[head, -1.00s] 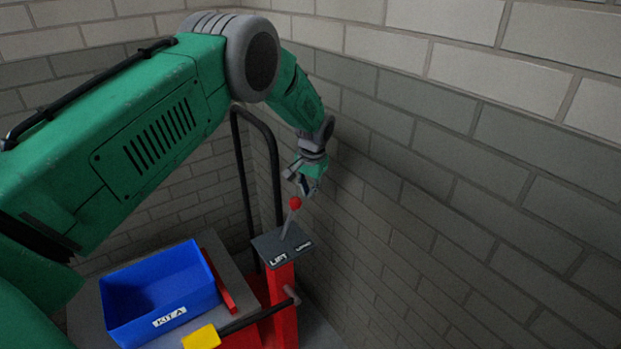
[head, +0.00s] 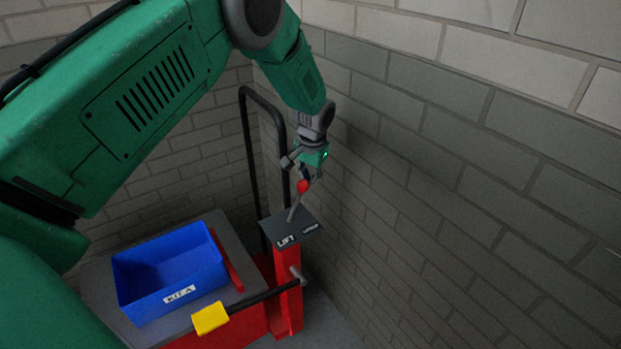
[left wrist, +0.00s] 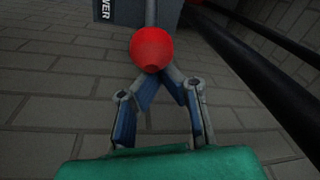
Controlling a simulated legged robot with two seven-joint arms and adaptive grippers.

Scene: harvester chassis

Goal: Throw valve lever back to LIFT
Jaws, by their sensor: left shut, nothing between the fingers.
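The valve lever is a thin grey rod (head: 293,211) with a red ball knob (head: 303,186), standing on a dark plate (head: 276,228) on a red post. The plate carries a LIFT label (head: 286,241) at left and a LOWER label (head: 310,229) at right. The rod leans up and to the right, toward the LOWER side. My left gripper (head: 306,175) is shut and empty, just above the knob. In the left wrist view the knob (left wrist: 152,48) covers part of the fingertips (left wrist: 165,78); contact cannot be told. My right gripper is not in view.
A blue KIT A bin (head: 170,275) sits on a grey deck left of the post. A yellow-ended pedal or handle (head: 210,318) sticks out in front. A black tube frame (head: 246,150) rises behind the post. A brick wall (head: 450,190) stands close on the right.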

